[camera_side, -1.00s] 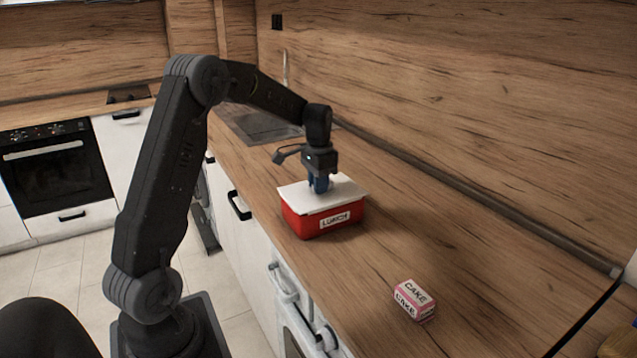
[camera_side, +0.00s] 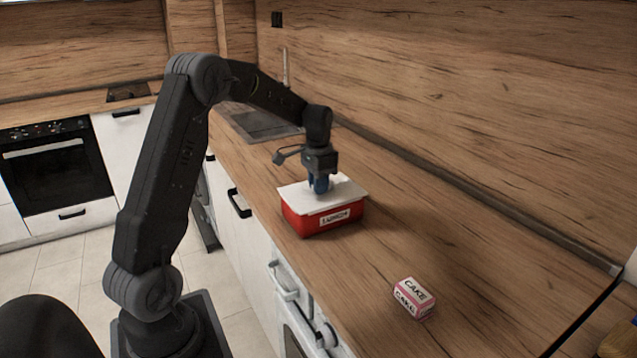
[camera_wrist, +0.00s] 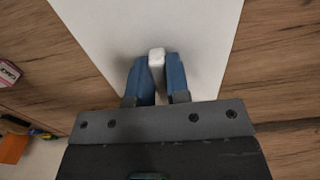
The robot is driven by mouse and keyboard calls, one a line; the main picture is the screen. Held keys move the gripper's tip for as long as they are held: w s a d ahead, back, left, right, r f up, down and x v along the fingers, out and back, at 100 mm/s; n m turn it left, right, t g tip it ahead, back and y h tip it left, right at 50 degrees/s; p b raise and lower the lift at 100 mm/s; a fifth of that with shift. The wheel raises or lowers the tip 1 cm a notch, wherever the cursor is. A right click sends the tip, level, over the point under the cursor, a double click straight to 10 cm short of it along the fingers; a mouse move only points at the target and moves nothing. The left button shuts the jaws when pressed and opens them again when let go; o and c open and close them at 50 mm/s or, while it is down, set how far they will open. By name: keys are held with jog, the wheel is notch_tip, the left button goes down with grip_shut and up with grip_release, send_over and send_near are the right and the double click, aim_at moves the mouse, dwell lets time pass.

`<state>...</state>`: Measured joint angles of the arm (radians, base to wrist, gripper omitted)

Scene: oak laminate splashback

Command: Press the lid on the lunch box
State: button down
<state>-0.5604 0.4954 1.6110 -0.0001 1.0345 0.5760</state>
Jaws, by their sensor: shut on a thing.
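The red lunch box (camera_side: 306,222) stands on the wooden worktop, with a label on its front. The white lid (camera_side: 346,190) lies over its top; in the wrist view the lid (camera_wrist: 110,28) is a broad white sheet below the fingers. My gripper (camera_side: 320,187) points down at the middle of the lid. In the wrist view its blue fingers (camera_wrist: 158,72) are shut on a small white knob (camera_wrist: 156,56) on the lid. The lid hides the inside of the box. I cannot tell whether the lid's edge is fully seated.
A small pink and white cake box (camera_side: 414,297) sits on the worktop (camera_side: 450,240) at the front right. The sink (camera_side: 258,122) is behind the lunch box. The wooden splashback runs along the right. The worktop between the boxes is clear.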

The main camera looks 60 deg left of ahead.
dwell(0.3)
jog(key=c, duration=0.5)
grip_release()
jog(key=shift+r, duration=3.5)
jog(key=shift+c, duration=0.3)
grip_shut()
